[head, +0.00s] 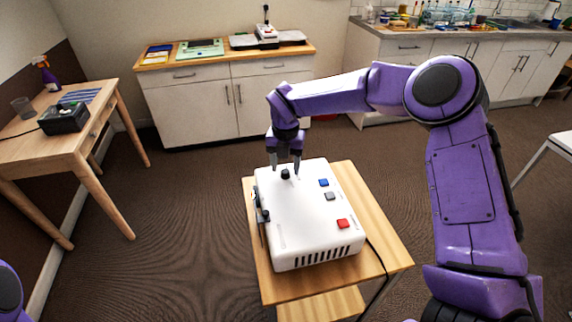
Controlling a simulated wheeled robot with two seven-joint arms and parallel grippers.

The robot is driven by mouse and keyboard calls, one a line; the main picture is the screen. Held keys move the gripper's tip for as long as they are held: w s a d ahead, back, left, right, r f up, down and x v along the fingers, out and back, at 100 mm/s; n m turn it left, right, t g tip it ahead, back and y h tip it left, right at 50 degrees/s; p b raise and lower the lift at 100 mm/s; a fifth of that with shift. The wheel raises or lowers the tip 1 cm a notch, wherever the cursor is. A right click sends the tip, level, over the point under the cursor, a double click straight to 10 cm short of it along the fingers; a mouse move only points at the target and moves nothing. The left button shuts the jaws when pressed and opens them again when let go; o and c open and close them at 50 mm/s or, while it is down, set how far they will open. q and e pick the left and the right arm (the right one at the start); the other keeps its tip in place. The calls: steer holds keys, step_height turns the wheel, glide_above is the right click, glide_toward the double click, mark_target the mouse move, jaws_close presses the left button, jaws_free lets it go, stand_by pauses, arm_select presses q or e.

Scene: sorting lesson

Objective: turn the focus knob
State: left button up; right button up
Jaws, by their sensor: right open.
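A white box-shaped device (300,235) stands on a small wooden table (385,252). A black knob (285,174) stands up from its top near the far left corner. Blue (323,182), grey (329,196) and red (342,223) buttons lie on its right side. A dark lever-like part (262,215) is on its left side. My right gripper (285,171) points down at the knob, with its fingers open around or just above it; whether they touch it I cannot tell. My left gripper is out of view; only a piece of my left arm shows at the lower left edge.
A wooden desk (95,115) at the left holds a black box (64,119) and a spray bottle (46,75). A white cabinet (190,108) stands behind. A black cable (378,257) hangs at the small table's right. Floor left of it is clear.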

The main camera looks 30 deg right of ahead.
steer(key=shift+f, duration=0.6)
jaws_close()
steer(key=n+p, duration=0.1)
steer(key=n, duration=0.3)
steer(key=shift+r+n, duration=0.1)
steer(key=shift+n, duration=0.3)
steer(key=n+p, duration=0.1)
steer(key=n, duration=0.2)
steer(key=shift+n+p, duration=0.35)
steer(key=shift+n, duration=0.05)
steer(key=n+p, duration=0.2)
steer(key=n, duration=0.3)
steer(key=shift+n+p, duration=0.55)
steer(key=shift+n, duration=1.45)
